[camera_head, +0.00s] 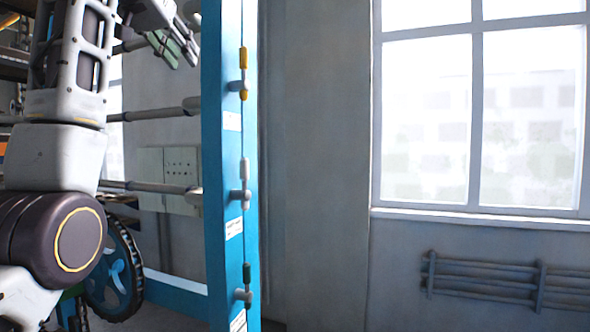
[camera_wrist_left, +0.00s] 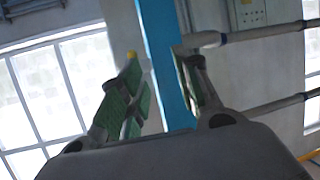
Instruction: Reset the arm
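My left arm comes in along the left side of the head view and reaches upward. Its gripper (camera_head: 172,48) is at the top, left of the blue post (camera_head: 217,170) of the plate dryer. In the left wrist view the fingers of this gripper (camera_wrist_left: 160,92) stand wide apart with green pads and nothing between them. The blue post (camera_wrist_left: 164,60) shows behind the gap. A yellow-tipped lever (camera_head: 243,75), a white-tipped lever (camera_head: 243,182) and a dark green-tipped lever (camera_head: 246,285) sit on the post, all roughly upright. My right gripper is not in view.
Grey horizontal bars (camera_head: 150,114) run left from the post. A blue-spoked wheel (camera_head: 115,275) is low at the left. A window (camera_head: 475,110) and wall pipes (camera_head: 485,285) are at the right. The space right of the post looks clear.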

